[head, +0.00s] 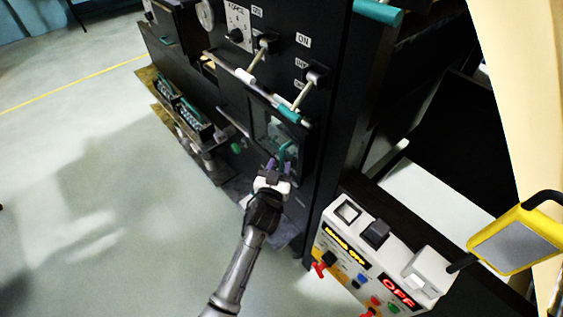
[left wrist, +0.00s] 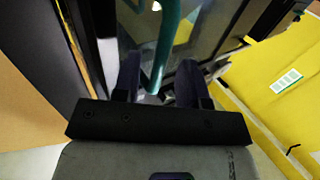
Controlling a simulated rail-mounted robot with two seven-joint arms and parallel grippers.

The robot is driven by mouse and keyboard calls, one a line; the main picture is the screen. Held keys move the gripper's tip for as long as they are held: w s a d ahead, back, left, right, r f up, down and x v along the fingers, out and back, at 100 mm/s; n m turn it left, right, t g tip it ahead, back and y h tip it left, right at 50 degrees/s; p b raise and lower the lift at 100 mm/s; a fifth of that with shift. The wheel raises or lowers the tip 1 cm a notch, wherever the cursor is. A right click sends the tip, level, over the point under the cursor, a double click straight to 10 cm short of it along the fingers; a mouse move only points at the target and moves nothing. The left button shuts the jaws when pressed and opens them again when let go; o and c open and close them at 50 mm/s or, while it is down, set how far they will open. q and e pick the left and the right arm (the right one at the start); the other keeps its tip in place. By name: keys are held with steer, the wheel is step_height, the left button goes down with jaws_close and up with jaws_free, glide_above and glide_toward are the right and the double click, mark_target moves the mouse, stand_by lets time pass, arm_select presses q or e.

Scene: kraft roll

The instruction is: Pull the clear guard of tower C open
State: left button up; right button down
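A clear guard (head: 266,124) sits in the dark tower's front in the head view, with a teal bar handle (head: 285,152) on it. No tower letter is legible. My left gripper (head: 278,166) is at the handle's lower part. In the left wrist view the teal handle (left wrist: 167,40) runs down between the two dark fingers of my left gripper (left wrist: 158,84), with a gap on each side. The fingers are open around it, not clamped. The clear pane (left wrist: 210,40) is behind it. My right gripper is not in view.
Levers (head: 302,92) with a teal-ended bar stick out above the guard. A control box (head: 372,262) with a lit OFF display stands at lower right, beside a yellow-framed panel (head: 510,245). The grey floor (head: 90,190) at left is clear.

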arm_select(q)
steer(key=shift+x, duration=1.25)
jaws_close()
